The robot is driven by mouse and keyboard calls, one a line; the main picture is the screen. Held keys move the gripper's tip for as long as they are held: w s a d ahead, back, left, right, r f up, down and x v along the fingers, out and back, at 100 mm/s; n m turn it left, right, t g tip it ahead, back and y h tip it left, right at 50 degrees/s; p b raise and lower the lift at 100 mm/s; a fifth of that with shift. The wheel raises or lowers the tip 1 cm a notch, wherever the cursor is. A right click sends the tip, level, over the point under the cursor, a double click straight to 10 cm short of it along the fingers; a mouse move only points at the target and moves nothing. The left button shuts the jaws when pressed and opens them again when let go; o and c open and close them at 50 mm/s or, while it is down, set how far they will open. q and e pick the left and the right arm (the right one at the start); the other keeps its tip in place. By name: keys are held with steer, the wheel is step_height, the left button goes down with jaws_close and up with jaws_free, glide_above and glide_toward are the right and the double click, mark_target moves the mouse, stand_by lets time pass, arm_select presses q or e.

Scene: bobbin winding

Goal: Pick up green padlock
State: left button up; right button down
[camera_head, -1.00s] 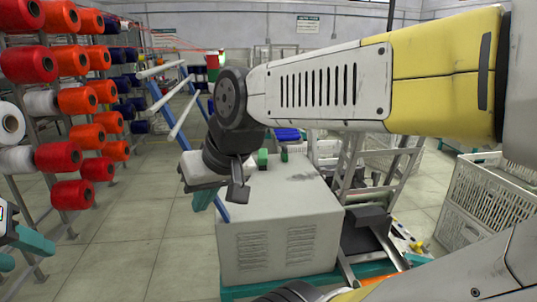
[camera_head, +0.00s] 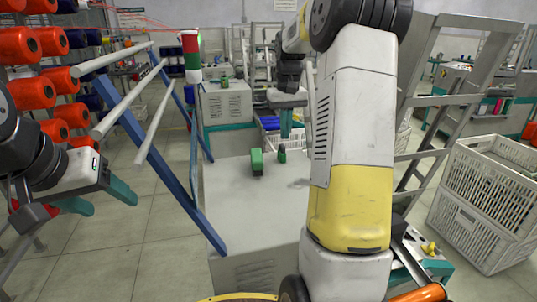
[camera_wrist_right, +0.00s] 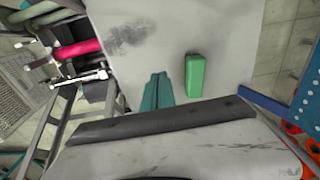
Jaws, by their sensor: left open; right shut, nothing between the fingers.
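A light green block (camera_head: 257,161) stands on the grey cabinet top (camera_head: 232,190). My left gripper (camera_head: 108,202) is open and empty at the left.
A blue frame with white rods (camera_head: 150,130) stands left of the cabinet. Racks of red and orange bobbins (camera_head: 32,92) are at the far left. A white crate (camera_head: 490,190) stands at the right. My right arm covers the cabinet's right part.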

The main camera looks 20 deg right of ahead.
mark_target(287, 172)
steer(key=shift+g, duration=0.3)
steer(key=f, duration=0.4)
steer(key=w+d+f, duration=0.1)
steer(key=f, duration=0.3)
steer(key=w+d+f, duration=0.1)
steer(key=f, duration=0.4)
steer(key=shift+w+d+f, duration=0.1)
steer(key=w, duration=0.2)
steer(key=shift+w+r, duration=0.2)
steer(key=shift+w, duration=0.2)
steer(key=shift+w+d, duration=0.1)
steer(key=shift+w, duration=0.5)
steer(key=shift+r, duration=0.1)
steer(key=w, duration=0.6)
steer(key=shift+d, duration=0.15)
steer(key=shift+s, duration=0.15)
